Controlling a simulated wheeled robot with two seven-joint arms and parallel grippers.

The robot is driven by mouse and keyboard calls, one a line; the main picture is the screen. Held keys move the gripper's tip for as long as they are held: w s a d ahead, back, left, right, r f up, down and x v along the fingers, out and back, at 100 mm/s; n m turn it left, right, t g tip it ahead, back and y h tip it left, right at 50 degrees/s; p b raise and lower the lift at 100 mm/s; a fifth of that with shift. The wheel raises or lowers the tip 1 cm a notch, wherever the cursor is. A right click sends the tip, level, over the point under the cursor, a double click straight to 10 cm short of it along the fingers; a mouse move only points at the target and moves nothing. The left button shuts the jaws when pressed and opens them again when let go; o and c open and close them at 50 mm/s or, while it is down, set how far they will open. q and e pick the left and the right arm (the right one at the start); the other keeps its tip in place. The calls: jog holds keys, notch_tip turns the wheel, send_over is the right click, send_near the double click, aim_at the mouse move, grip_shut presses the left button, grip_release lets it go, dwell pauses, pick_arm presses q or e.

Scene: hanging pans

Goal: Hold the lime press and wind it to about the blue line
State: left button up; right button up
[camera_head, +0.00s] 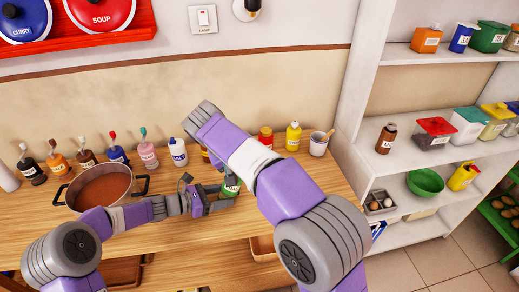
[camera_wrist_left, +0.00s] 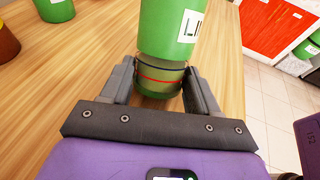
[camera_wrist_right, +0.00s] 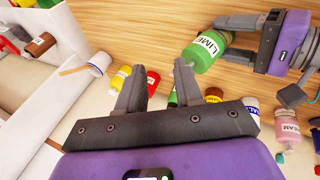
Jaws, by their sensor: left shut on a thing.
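The lime press is a green bottle-like press with a white label; it shows in the left wrist view (camera_wrist_left: 168,28), the right wrist view (camera_wrist_right: 205,52) and, partly hidden by my arm, the head view (camera_head: 230,188). Its lower collar (camera_wrist_left: 161,78) bears a red line and a dark blue line above it. My left gripper (camera_wrist_left: 160,88) is shut around this collar, one finger on each side. It also shows from the side in the right wrist view (camera_wrist_right: 238,38). My right gripper (camera_wrist_right: 161,66) is open and empty, apart from the press. Its fingers are not clear in the head view.
A pot (camera_head: 101,188) stands on the wooden counter (camera_head: 160,240) at the left. Several pump bottles line the back, including a pink one (camera_head: 148,154). A yellow bottle (camera_head: 293,136) and a white cup (camera_head: 318,145) stand at the right. White shelves (camera_head: 410,160) rise beyond.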

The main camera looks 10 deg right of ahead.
notch_tip(320, 180, up, 6)
jog(key=w+m+y, duration=0.2)
jog(key=m+y, duration=0.3)
jog(key=m, duration=0.6)
jog(key=x, duration=1.2)
jog(key=shift+w+a+f, duration=0.1)
jog(key=shift+w+f, duration=0.05)
jog(key=shift+n+y, duration=0.3)
jog(key=shift+n, duration=0.5)
jog(key=shift+s+d+n+t+y, duration=0.3)
jog(key=shift+n+t+y, duration=0.1)
jog(key=shift+n, duration=0.4)
jog(key=n+y, duration=0.1)
jog(key=n, duration=0.1)
jog(key=n+t+y, duration=0.1)
jog(key=shift+d+n, duration=0.35)
jog(key=shift+n, duration=0.05)
jog(key=v, duration=1.2)
jog(key=shift+w, duration=0.1)
